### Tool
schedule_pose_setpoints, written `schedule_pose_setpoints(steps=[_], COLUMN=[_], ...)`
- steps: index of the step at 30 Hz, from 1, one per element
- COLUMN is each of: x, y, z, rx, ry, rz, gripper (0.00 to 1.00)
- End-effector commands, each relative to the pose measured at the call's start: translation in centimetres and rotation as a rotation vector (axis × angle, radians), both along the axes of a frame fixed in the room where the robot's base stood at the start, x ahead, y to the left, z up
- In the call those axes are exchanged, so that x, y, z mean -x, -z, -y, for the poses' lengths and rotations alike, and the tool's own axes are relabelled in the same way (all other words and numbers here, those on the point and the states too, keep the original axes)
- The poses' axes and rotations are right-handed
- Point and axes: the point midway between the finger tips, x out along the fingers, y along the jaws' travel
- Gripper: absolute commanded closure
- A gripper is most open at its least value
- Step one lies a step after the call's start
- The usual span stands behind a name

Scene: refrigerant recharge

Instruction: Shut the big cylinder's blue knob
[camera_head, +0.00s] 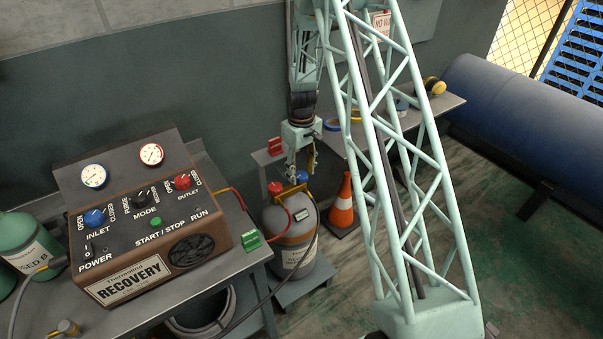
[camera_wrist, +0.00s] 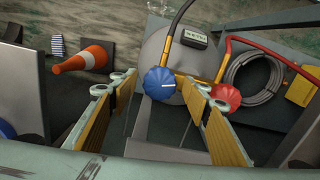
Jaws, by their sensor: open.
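My gripper (camera_head: 300,168) points down over the blue knob and is open, with yellow pads (camera_wrist: 162,92). I cannot tell whether the pads have reached the knob's height.
The recovery machine (camera_head: 140,220) sits on the left bench. A red hose (camera_wrist: 262,48) and a black hose (camera_wrist: 178,22) run from the cylinder's valves. An orange cone (camera_head: 342,206) stands to its right. A shelf (camera_head: 440,106) and a large blue tank (camera_head: 520,120) are farther right.

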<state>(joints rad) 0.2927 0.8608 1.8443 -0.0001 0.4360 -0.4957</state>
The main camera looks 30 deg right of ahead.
Motion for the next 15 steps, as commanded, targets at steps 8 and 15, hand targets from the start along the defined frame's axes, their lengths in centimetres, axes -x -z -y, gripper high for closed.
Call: schedule_pose_setpoints(steps=[8, 15], x=[0.01, 0.01], y=[-0.01, 0.00], z=[0.00, 0.00], rx=[0.000, 0.000], ry=[0.000, 0.003], rz=[0.000, 0.000], gripper=[0.75, 0.81])
